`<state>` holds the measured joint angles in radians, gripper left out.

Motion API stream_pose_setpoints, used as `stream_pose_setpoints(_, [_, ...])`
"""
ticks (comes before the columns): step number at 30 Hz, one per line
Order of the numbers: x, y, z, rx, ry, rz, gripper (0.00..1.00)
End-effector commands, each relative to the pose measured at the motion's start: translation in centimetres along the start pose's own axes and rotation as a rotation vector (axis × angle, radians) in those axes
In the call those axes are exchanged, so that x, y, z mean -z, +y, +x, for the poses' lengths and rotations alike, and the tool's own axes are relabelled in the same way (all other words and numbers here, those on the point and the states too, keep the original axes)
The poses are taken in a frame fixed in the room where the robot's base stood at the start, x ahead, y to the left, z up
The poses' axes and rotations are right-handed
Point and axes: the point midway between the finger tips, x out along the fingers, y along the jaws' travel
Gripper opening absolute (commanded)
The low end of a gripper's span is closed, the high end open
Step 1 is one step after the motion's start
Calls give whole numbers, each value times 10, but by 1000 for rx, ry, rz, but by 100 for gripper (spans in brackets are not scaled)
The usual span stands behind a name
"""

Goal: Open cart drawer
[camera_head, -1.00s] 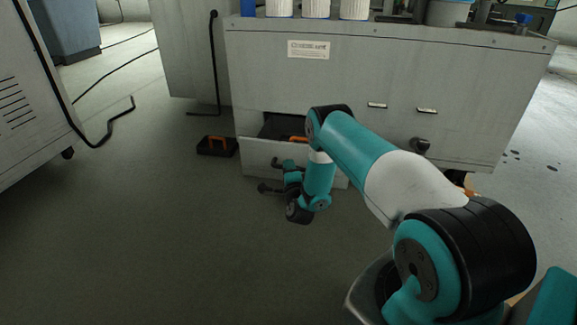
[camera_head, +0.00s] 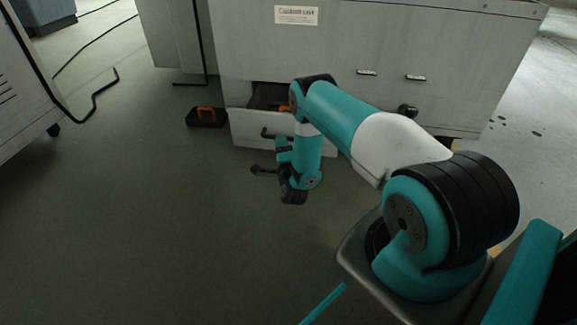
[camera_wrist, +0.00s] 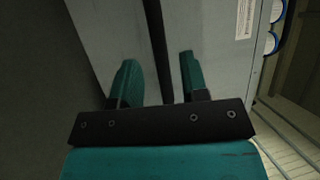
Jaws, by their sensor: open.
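The grey cart (camera_head: 375,45) has a low drawer (camera_head: 250,127) at its left that stands partly open, its dark inside showing above the front panel. An orange item shows inside, half hidden by my arm. A black handle (camera_head: 268,132) is on the drawer front. My gripper (camera_head: 283,143) is just in front of it, low over the floor. In the wrist view my teal fingers (camera_wrist: 158,80) are apart. A dark bar (camera_wrist: 157,45), seemingly the handle, runs between them; I cannot tell whether they touch it.
A black tray with an orange handle (camera_head: 206,117) lies on the floor left of the drawer. The floor before the drawer is clear.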

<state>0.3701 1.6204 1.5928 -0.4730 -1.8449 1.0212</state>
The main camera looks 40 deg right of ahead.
Motion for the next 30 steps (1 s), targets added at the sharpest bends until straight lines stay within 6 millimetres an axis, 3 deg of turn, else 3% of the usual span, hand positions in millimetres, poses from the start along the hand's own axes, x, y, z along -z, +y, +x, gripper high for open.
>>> stream_pose_setpoints(5, [0, -5, -48, -7, -3, -1, 41])
stream_pose_setpoints(14, [1, -8, -70, -1, -1, -1, 41])
stream_pose_setpoints(30, [1, -3, -128, -2, -1, 0, 41])
